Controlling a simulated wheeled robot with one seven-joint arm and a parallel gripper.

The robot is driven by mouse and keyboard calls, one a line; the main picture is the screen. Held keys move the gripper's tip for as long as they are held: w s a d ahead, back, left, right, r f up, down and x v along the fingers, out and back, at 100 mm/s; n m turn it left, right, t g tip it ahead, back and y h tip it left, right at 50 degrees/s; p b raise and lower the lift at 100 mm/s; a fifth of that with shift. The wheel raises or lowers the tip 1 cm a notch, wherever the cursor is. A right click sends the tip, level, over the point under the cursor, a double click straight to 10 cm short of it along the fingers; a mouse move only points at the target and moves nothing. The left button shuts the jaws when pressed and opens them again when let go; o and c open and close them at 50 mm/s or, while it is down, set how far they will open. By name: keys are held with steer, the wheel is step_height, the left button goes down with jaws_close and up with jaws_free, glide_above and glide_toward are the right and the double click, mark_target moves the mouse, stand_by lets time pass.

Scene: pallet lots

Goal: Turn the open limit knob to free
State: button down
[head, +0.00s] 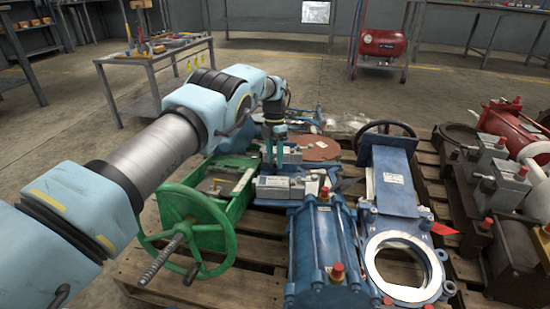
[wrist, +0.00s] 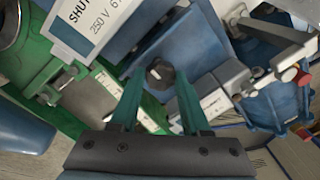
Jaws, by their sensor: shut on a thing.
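A round black knob (wrist: 160,73) sits on a blue housing (wrist: 195,42) in the wrist view, with a small pale mark on its face that I cannot read as a setting. My gripper (wrist: 159,78) has its two green fingers on either side of the knob and is shut on it. In the head view my gripper (head: 275,161) points down among the blue and grey actuators; the knob is hidden there.
A green handwheel (head: 193,232) and green valve body (head: 232,204) stand left of my gripper. A blue cylinder (head: 325,245) and a blue gate valve (head: 394,190) with a black handwheel (head: 387,130) are to the right. All rest on a wooden pallet (head: 250,249). Open floor lies behind.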

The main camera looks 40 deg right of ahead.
steer(key=shift+n, duration=0.3)
steer(key=shift+c, duration=1.9)
jaws_free()
steer(key=shift+r, duration=0.1)
steer(key=r, duration=0.2)
steer(key=r+p, duration=0.1)
steer(key=r, duration=0.1)
steer(key=w+r+p, duration=0.1)
steer(key=r, duration=0.2)
steer(key=shift+d, duration=0.4)
